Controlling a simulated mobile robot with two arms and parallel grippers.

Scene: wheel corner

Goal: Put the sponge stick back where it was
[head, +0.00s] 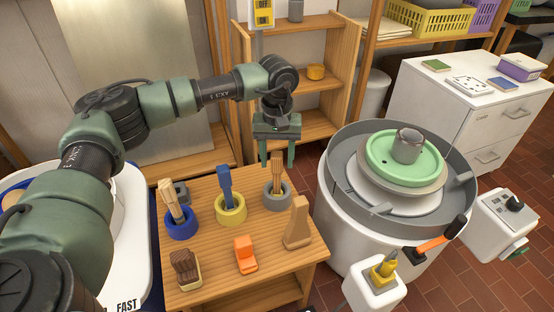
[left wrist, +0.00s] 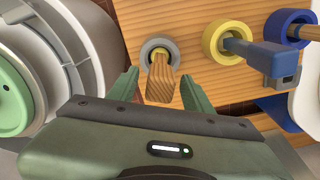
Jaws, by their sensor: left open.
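A wooden-handled tool (head: 277,172) stands in a grey round holder (head: 277,204) at the back right of the small wooden table. In the left wrist view the wooden handle (left wrist: 160,84) rises from the grey holder (left wrist: 160,41) toward the camera, between the fingers. My left gripper (head: 278,160) is open, pointing down over the holder, one finger on each side of the handle. It also shows open in the left wrist view (left wrist: 160,82), with a gap on both sides. My right gripper is out of view.
A blue tool stands in a yellow holder (head: 231,212), and brushes stand in a blue holder (head: 181,228). An orange block (head: 245,255), a brown brush and a wooden wedge (head: 298,225) lie nearer. The pottery wheel (head: 405,165) stands right of the table.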

